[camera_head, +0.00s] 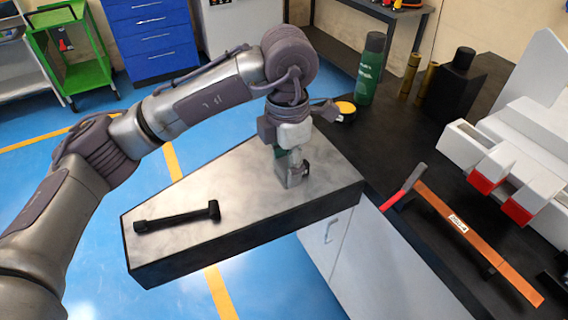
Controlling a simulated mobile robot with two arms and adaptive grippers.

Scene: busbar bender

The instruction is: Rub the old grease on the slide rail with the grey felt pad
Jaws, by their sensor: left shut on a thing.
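My left gripper (292,178) points down over the far right part of a long metal-topped block (240,195). Its fingers are shut on a small grey thing that looks like the felt pad; the fingers and wrist hide most of it. The gripper's tip is at or just above the block's top; I cannot tell if it touches. I cannot surely pick out the slide rail or any old grease; the block top has a blotchy grey sheen. My right gripper is not in view.
A black hammer-like tool (178,217) lies on the block's left part. A red-handled tool (404,186) and an orange bar (478,242) lie at right, near a white machine (530,130).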

